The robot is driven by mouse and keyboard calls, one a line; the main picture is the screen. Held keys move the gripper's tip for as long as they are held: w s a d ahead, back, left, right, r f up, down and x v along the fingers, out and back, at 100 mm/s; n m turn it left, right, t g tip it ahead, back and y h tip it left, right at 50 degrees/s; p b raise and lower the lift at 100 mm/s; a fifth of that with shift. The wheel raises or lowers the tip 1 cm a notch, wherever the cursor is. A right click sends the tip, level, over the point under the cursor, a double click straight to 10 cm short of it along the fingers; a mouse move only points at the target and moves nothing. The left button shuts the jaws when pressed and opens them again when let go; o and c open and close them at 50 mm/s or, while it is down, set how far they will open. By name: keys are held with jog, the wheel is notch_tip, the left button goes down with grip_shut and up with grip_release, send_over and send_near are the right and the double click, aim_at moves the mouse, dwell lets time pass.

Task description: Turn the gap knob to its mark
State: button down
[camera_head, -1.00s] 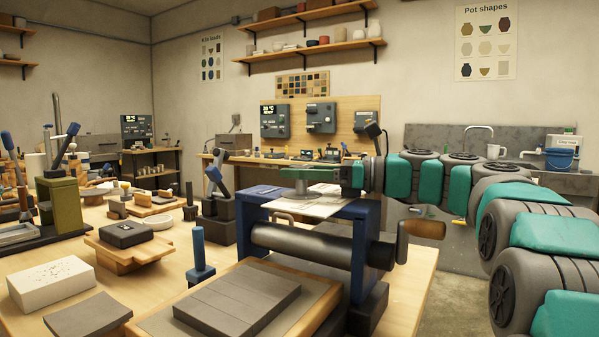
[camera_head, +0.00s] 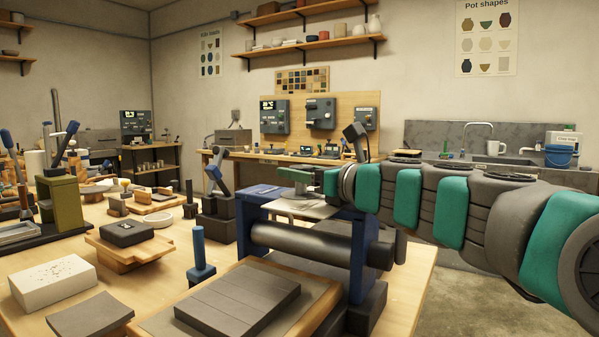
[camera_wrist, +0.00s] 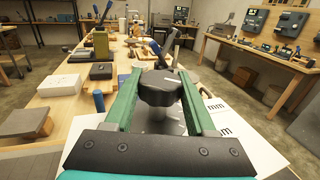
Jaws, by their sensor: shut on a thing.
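The gap knob (camera_wrist: 160,88) is a dark, ribbed round knob with a raised grip, seen in the middle of the wrist view. It stands over a pale dial plate whose marks are mostly hidden. My gripper (camera_wrist: 160,92) is shut on the knob, with one green finger on each side of it. In the head view my gripper (camera_head: 308,178) is at the top of the blue roller frame (camera_head: 358,255), and the knob is hidden there. I cannot tell whether the knob is at its mark.
A dark roller (camera_head: 310,240) lies across the frame above a grey slab (camera_head: 240,302). A white sheet printed "mm" (camera_wrist: 228,125) lies beside the dial. A blue-handled tool (camera_head: 199,257), a white block (camera_head: 52,283) and a lever press (camera_head: 64,203) stand on the table at left.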

jog(key=m+t+h, duration=0.2)
jog(key=h, duration=0.1)
jog(key=shift+a+m+h+b, duration=0.1)
jog(key=shift+m+h+b, duration=0.2)
jog(key=m+t+h+b, duration=0.1)
jog(key=h, duration=0.1)
jog(key=m+h, duration=0.2)
jog(key=h, duration=0.1)
jog(key=shift+m+t+b, duration=0.3)
jog(key=shift+t+b, duration=0.05)
jog(key=shift+t, duration=0.05)
jog(key=m+h+b, duration=0.1)
jog(key=m+h, duration=0.1)
jog(key=h, duration=0.1)
jog(key=shift+f+h, duration=0.15)
jog(key=shift+h, duration=0.25)
jog(key=m+g+h+b, duration=0.1)
jog(key=m+h+b, duration=0.2)
jog(key=h, duration=0.3)
jog(key=shift+m+h+b, duration=0.3)
jog(key=shift+m, duration=0.5)
jog(key=shift+d+m+g+h+b, duration=0.15)
jog(key=shift+m+g+h+b, duration=0.2)
jog(key=shift+m+g+h, duration=0.3)
jog(key=shift+d+m+g+h+b, duration=0.15)
jog(key=shift+m+g+h+b, duration=0.25)
jog(key=shift+h, duration=0.45)
jog(key=shift+r+m, duration=0.25)
jog(key=shift+c, duration=1.1)
grip_release()
